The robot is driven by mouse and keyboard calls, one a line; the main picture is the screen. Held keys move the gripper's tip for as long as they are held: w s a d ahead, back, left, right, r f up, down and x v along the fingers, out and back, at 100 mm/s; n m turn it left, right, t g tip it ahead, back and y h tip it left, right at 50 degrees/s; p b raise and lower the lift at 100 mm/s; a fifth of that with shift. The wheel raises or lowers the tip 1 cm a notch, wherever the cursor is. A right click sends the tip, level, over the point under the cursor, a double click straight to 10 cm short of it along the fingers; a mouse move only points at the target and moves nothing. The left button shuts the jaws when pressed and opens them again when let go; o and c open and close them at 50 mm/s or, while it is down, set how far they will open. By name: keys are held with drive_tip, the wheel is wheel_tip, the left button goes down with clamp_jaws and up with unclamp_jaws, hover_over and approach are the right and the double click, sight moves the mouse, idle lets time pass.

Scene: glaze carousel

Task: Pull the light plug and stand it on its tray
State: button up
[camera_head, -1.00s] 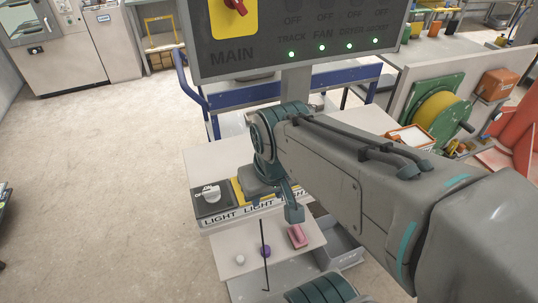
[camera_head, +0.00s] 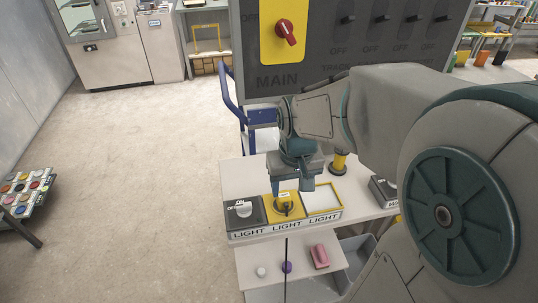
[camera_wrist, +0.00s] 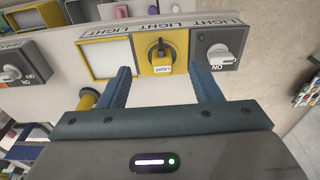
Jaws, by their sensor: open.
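My gripper (camera_head: 290,185) points down above and behind the plug. In the wrist view my gripper (camera_wrist: 160,72) is open and empty, its fingers spread to either side of the plug, not touching it.
A grey switch (camera_head: 243,211) with a white knob is left of the plug. A yellow and black cylinder (camera_head: 340,163) stands behind the tray. The dark MAIN panel (camera_head: 345,45) rises behind. A pink block (camera_head: 320,256) lies on the lower shelf.

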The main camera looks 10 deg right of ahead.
drive_tip(key=g+p, duration=0.1)
drive_tip(key=p, duration=0.1)
hover_over(284, 194)
wheel_tip(284, 194, down, 3)
drive_tip(key=shift+r, duration=0.1)
wheel_tip(284, 194, down, 9)
drive_tip(key=b, duration=0.7)
drive_tip(key=shift+s, duration=0.1)
idle(1.0)
clamp_jaws()
drive_tip(key=shift+r, duration=0.15)
